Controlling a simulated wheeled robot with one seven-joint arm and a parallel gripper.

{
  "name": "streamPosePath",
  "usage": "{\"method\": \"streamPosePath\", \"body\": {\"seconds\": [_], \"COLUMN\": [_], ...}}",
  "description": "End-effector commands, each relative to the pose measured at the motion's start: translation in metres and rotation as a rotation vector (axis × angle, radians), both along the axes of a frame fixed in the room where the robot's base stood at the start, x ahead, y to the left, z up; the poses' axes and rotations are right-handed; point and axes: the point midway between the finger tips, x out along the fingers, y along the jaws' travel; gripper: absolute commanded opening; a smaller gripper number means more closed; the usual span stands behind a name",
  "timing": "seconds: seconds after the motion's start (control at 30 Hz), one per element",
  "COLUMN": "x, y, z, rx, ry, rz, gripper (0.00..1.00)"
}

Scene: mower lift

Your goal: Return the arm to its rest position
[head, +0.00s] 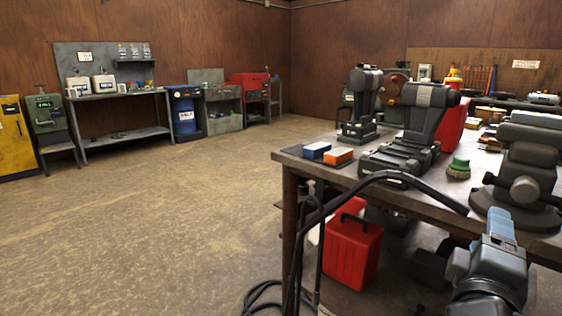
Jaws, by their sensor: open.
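A dark grey part of my own arm (490,275) with a pale blue piece at its upper end shows at the lower right, in front of the workbench edge. The arm runs out of the picture at the bottom. I cannot make out my gripper's jaws in this view, nor anything held. The dark workbench (322,172) stands just beyond the arm.
A black hose (385,175) hangs off the bench. A red container (352,250) stands below. The floor to the left is clear.

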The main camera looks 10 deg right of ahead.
Motion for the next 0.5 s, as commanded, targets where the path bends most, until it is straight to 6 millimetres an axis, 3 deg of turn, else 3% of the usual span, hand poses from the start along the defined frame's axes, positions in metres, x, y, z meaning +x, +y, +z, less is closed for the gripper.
{"method": "streamPosePath", "body": {"seconds": [0.2, 0.5], "x": [-0.038, -0.122], "y": [0.038, 0.090], "z": [-0.061, -0.111], "rx": [0.186, 0.553], "ry": [0.038, 0.032], "rz": [0.252, 0.501], "gripper": [0.64, 0.64]}}
